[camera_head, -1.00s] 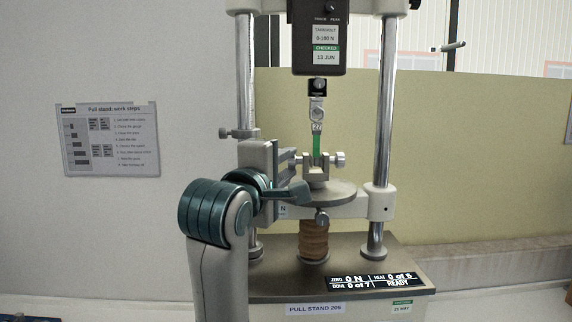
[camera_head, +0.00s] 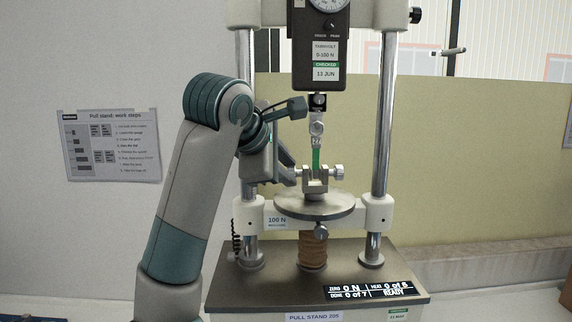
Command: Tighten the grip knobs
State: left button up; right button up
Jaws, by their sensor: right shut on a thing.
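The pull stand's lower grip (camera_head: 316,184) sits on a round plate (camera_head: 328,206). A metal knob (camera_head: 338,173) sticks out on its right side. My right gripper (camera_head: 298,176) is at the left side of the lower grip and shut, apparently on the left grip knob, which the fingers mostly hide. The upper grip (camera_head: 317,128) hangs below the force gauge (camera_head: 322,50). A green strip (camera_head: 316,158) runs between the two grips. My left gripper is not in view.
Two upright steel columns (camera_head: 383,130) flank the grips. A display (camera_head: 370,290) on the stand's base (camera_head: 290,279) reads "0 N" and "READY". A work-steps sheet (camera_head: 110,146) hangs on the left wall. The space right of the stand is clear.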

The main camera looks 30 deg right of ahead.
jog(key=shift+r+g, duration=0.15)
jog(key=shift+g, duration=0.15)
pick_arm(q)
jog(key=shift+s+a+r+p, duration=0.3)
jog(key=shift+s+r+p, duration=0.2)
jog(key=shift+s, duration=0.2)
pick_arm(e)
jog(key=shift+w+d+g+y, duration=0.1)
jog(key=shift+w+g+y, duration=0.05)
jog(key=shift+g+y, duration=0.45)
jog(key=o, duration=1)
jog(key=shift+o, duration=0.2)
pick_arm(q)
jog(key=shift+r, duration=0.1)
pick_arm(e)
jog(key=shift+r, duration=0.1)
